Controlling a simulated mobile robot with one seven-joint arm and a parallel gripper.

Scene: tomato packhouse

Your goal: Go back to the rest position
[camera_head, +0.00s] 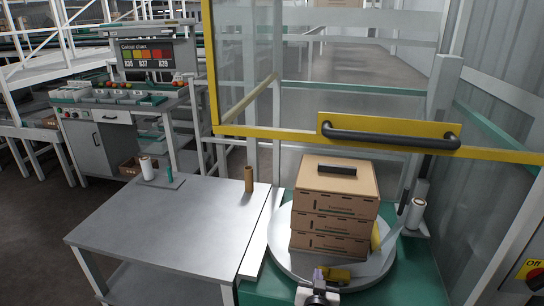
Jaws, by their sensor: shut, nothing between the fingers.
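What looks like my gripper (318,277) is at the bottom edge, right of the middle, small and partly cut off. It is shut with nothing seen in it. It is in front of a stack of brown cardboard boxes (334,226) on a round grey turntable (284,243), apart from the stack. A dark bar-shaped piece (337,170) lies on the top box.
A yellow-framed clear guard with a dark handle (390,136) stands behind the stack. A grey table (165,222) at left carries a brown cylinder (249,178) and a white roll (146,168); its middle is clear. Another roll (416,214) stands right of the turntable.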

